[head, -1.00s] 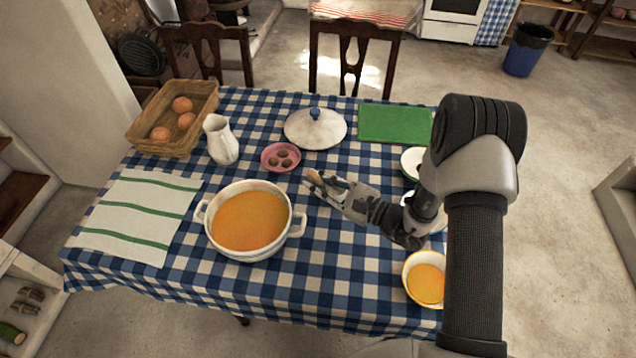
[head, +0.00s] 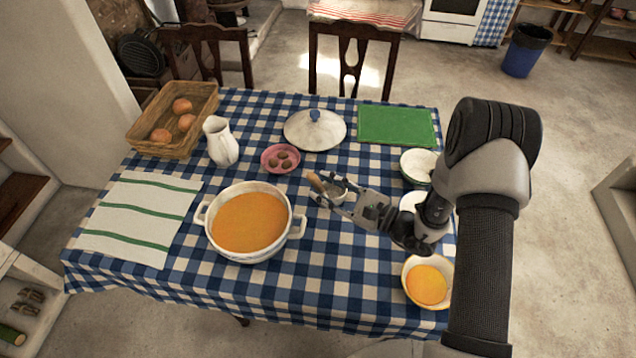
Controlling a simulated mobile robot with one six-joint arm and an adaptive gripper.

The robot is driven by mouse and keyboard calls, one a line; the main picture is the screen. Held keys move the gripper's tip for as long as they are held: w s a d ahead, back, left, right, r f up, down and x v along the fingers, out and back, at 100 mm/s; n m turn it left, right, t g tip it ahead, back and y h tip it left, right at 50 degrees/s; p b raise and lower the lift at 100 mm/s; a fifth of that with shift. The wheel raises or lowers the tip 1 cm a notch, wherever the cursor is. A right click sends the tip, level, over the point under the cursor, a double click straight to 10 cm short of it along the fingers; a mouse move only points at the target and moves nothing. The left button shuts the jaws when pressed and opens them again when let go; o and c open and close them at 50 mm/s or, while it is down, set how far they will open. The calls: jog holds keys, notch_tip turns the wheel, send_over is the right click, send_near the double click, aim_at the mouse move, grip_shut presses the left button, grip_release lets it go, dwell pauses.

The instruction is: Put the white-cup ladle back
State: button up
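The ladle shows a short wooden handle (head: 315,182) and what looks like its white cup (head: 337,193), right of the soup pot (head: 250,222) and low over or on the checked cloth. My gripper (head: 324,192) reaches in from the right. Its fingers look spread, one on the far side and one on the near side of the ladle. They partly hide it, so I cannot tell whether the ladle touches them or rests on the table. The white two-handled pot is full of orange soup and uncovered.
A pink dish (head: 281,158) and the pot's lid (head: 315,129) lie beyond the ladle. A green board (head: 397,125), white bowls (head: 419,166) and a soup-filled bowl (head: 427,284) are at right. A jug (head: 221,142), basket (head: 172,117) and striped towel (head: 140,216) are at left.

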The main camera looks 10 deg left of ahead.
jog(key=p+v, duration=0.1)
jog(key=v, duration=0.8)
jog(key=s+a+r+n+g+h, duration=0.3)
jog(key=s+r+n+g+h, duration=0.2)
jog(key=s+r+n+g, duration=0.8)
jog(key=s+d+r+n+t+h, duration=0.5)
jog(key=s+d+r+t+h, duration=0.4)
jog(key=d, duration=0.4)
jog(key=shift+r+t+h, duration=0.6)
jog(key=shift+r+h, duration=0.2)
jog(key=shift+h, duration=0.4)
